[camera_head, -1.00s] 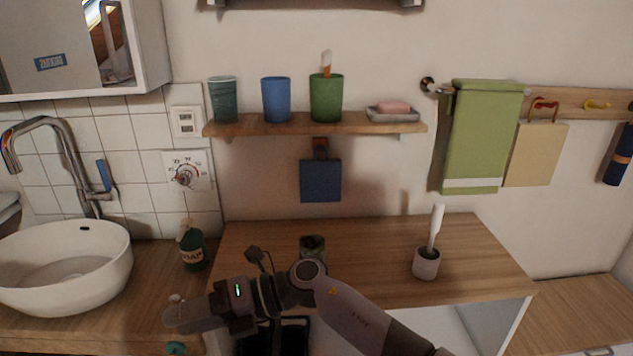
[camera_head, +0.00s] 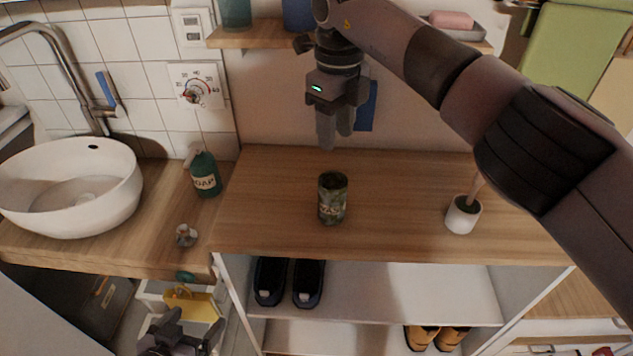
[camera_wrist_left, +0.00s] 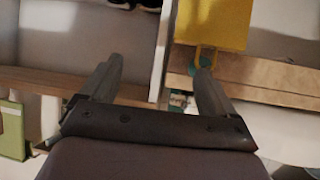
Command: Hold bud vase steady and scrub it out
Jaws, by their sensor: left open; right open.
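A dark green mottled cylinder with a label, which I take for the bud vase (camera_head: 332,200), stands upright on the wooden shelf top. My right gripper (camera_head: 335,140) is open and empty, fingers pointing down, above and behind the vase, not touching it. A white pot (camera_head: 463,214) stands to the right on the same top. A brush handle (camera_head: 477,185) leans up from it, partly covered by my right arm. My left gripper (camera_head: 192,335) is low at the bottom left, in front of the counter. In the left wrist view its fingers (camera_wrist_left: 160,85) are apart with nothing gripped.
A white basin (camera_head: 70,195) and tap are at left, with a green soap bottle (camera_head: 205,174) and a small clear object (camera_head: 186,236) on the counter. A wall shelf (camera_head: 232,40) hangs above. A yellow item (camera_head: 192,304) hangs near my left gripper. Shoes (camera_head: 290,282) lie below.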

